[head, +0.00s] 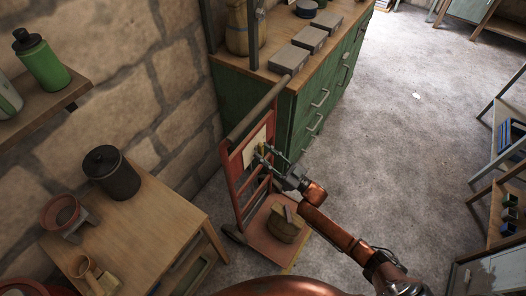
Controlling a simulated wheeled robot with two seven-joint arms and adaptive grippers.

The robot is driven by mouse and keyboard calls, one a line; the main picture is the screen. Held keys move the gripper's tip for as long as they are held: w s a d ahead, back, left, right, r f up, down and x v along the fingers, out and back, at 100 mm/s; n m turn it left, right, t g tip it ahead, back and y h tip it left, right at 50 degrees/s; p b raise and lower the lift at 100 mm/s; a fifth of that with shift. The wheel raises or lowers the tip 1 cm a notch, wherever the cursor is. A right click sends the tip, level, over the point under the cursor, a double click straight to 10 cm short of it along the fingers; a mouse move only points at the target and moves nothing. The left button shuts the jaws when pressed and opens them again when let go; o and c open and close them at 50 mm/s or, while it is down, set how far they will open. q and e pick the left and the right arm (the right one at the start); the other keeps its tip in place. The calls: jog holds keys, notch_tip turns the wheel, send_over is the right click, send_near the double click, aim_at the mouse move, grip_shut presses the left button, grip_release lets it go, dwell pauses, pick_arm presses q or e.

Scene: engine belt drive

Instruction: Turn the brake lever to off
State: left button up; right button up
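A red hand truck (232,172) stands in front of the green cabinet, with a pale panel (249,146) on its upright frame. A small yellowish part (261,147) shows on the panel's right side; it may be the brake lever, but it is too small to tell its shape or setting. My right gripper (261,154) reaches in from the lower right and is at this part. Its fingers look spread apart, and they partly cover the panel. Contact cannot be made out. My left gripper is not in view.
A wooden table (150,222) with a dark canister (111,172) stands at left. The green cabinet (312,98) carries grey boxes. Shelving (507,150) stands at right. The floor (405,150) between is clear.

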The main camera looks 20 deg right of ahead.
jog(key=v, duration=1.1)
jog(key=shift+f, duration=0.1)
dwell(1.0)
